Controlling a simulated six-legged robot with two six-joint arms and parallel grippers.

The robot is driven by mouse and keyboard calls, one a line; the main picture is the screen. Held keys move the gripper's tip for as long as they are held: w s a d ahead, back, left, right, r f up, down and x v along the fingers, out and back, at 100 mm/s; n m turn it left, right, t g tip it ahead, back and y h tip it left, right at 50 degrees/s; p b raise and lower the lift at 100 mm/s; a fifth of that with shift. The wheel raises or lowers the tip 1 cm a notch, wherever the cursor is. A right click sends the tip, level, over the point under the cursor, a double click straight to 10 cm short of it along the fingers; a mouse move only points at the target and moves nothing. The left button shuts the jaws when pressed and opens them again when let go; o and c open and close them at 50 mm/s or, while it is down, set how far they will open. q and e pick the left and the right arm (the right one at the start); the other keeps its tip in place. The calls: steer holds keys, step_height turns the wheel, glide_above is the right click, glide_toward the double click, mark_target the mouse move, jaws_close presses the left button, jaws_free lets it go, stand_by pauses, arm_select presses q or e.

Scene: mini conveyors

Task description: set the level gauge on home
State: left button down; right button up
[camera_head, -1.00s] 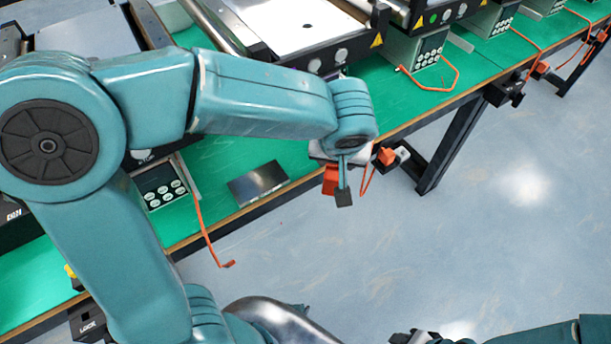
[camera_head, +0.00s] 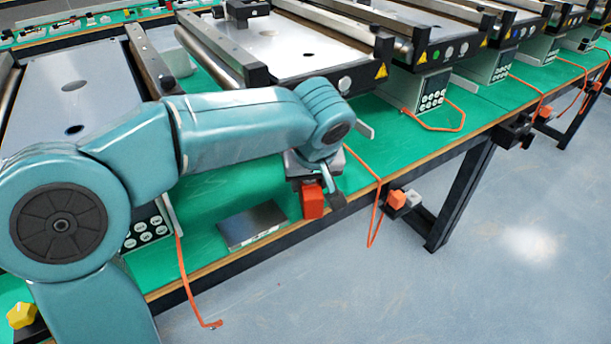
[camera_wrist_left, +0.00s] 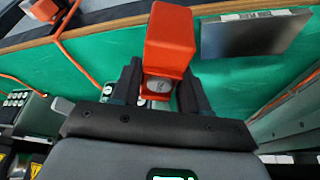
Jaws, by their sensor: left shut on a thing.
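An orange-red block with a round pale face, which I take for the level gauge (camera_wrist_left: 172,40), is between the fingers of my left gripper (camera_wrist_left: 160,88) in the left wrist view. The gauge (camera_head: 312,201) also shows in the head view, beneath my left wrist, near the front of the green bench. My left gripper (camera_head: 322,192) is shut on it. A dark metal plate (camera_head: 252,225), perhaps the home, lies on the green top just left of the gauge; it also shows in the wrist view (camera_wrist_left: 255,35). The gauge is apart from the plate. My right gripper is out of view.
Mini conveyors (camera_head: 310,45) stand along the back of the green bench (camera_head: 215,260). Keypad boxes (camera_head: 432,92) and orange cables (camera_head: 376,215) are nearby. Another orange block (camera_head: 397,199) is at the bench's front edge. The floor (camera_head: 480,270) in front is clear.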

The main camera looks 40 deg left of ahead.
arm_select(q)
steer(key=w+a, duration=0.3)
steer(key=shift+w, duration=0.25)
step_height(320, 180, down, 3)
steer(key=shift+a+b, duration=0.15)
steer(key=shift+b, duration=0.25)
steer(key=shift+w+f, duration=0.1)
steer(key=shift+f, duration=0.2)
steer(key=shift+f, duration=0.2)
steer(key=c, duration=0.6)
jaws_free()
steer(key=shift+o, duration=0.2)
steer(key=shift+r, duration=0.1)
steer(key=shift+r, duration=0.1)
